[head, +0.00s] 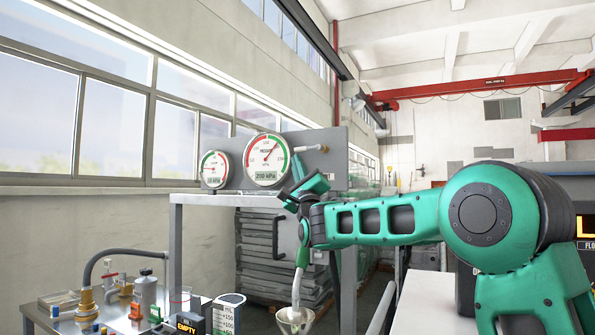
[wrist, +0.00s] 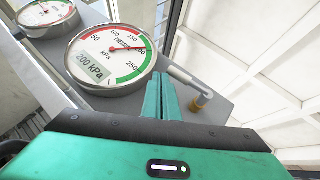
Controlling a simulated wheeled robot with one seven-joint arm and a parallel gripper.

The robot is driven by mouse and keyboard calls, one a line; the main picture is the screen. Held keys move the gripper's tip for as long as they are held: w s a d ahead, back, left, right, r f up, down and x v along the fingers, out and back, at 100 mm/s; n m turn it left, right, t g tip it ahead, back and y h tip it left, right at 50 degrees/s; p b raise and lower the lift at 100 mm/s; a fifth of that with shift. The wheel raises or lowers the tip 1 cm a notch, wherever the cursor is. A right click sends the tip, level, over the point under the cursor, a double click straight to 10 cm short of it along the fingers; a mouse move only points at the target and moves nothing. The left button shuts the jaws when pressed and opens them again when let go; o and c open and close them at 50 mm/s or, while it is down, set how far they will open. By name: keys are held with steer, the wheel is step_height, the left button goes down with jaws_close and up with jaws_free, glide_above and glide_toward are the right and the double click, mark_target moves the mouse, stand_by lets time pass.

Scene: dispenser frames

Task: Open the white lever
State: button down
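The white lever (head: 307,148) sticks out from the grey panel, right of the large pressure gauge, and has a tan tip. In the wrist view the lever (wrist: 188,80) lies just right of my fingertips, with its tan tip (wrist: 200,103) beside the fingers. My gripper (head: 304,186) is below the lever in the head view. In the wrist view its two green fingers (wrist: 160,80) lie side by side with no visible gap and hold nothing. Whether a finger touches the lever cannot be told.
The large gauge (head: 267,160) and small gauge (head: 214,169) stand on the panel (head: 331,170). A pale spout (head: 301,257) hangs below my gripper over a metal funnel (head: 294,320). Lab items, including a black "EMPTY" box (head: 188,324), crowd the lower left.

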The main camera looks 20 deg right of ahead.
steer(key=s+a+f, duration=0.2)
steer(key=s+f, duration=0.2)
steer(key=f, duration=0.8)
steer(key=shift+a+f, duration=0.15)
stand_by(0.6)
